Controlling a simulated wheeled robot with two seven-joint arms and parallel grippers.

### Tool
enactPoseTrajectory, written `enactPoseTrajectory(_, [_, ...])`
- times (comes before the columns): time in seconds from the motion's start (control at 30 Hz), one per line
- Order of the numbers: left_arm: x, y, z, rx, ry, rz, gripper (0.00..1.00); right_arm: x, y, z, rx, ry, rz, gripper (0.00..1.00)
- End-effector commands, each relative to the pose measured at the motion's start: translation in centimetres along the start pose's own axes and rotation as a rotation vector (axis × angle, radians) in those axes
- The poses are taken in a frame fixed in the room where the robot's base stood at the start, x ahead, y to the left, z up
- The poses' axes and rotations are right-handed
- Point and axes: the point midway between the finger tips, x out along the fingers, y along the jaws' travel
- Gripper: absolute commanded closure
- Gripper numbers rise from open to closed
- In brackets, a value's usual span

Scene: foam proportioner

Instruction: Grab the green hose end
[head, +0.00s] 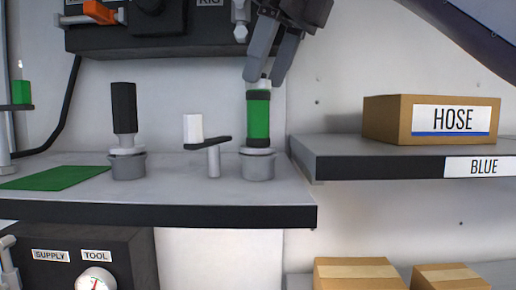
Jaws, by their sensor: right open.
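The green hose end (258,118) stands upright in a grey cup-like holder (257,165) near the right end of the grey bench. It has a green body, dark bands and a pale top. My right gripper (262,78) comes down from above, with its two dark fingers apart at the pale top of the hose end. I cannot tell whether the fingers touch it. My left gripper is not in view.
A black-handled piece (124,115) stands in another holder, and a small post with a white block (193,129) stands between. A HOSE box (430,119) sits on the right shelf (330,150). A dark panel (150,35) hangs above the bench (190,210).

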Motion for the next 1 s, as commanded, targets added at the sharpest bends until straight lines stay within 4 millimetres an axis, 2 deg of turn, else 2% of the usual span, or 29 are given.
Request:
enactPoseTrajectory(0.17, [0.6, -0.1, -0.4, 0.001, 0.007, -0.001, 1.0, 2.6, -0.4, -0.1, 0.002, 0.004, 0.001, 0.45])
enactPoseTrajectory(0.3, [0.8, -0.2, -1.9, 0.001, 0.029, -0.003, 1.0, 4.4, -0.4, -0.1, 0.001, 0.003, 0.0, 0.45])
enactPoseTrajectory(0.43, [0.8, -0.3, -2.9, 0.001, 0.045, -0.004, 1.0, 4.9, -0.4, -0.1, 0.002, 0.0, 0.001, 0.45])
enactPoseTrajectory(0.6, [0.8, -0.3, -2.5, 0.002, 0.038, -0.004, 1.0, 4.9, -0.4, 0.0, 0.002, 0.0, 0.001, 0.45])
enactPoseTrajectory(0.8, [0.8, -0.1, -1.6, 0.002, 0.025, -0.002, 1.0, 4.9, -0.4, 0.0, 0.002, 0.0, 0.001, 0.7])
enactPoseTrajectory(1.0, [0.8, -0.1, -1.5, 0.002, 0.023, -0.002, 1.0, 4.9, -0.4, 0.0, 0.002, 0.0, 0.001, 0.96])
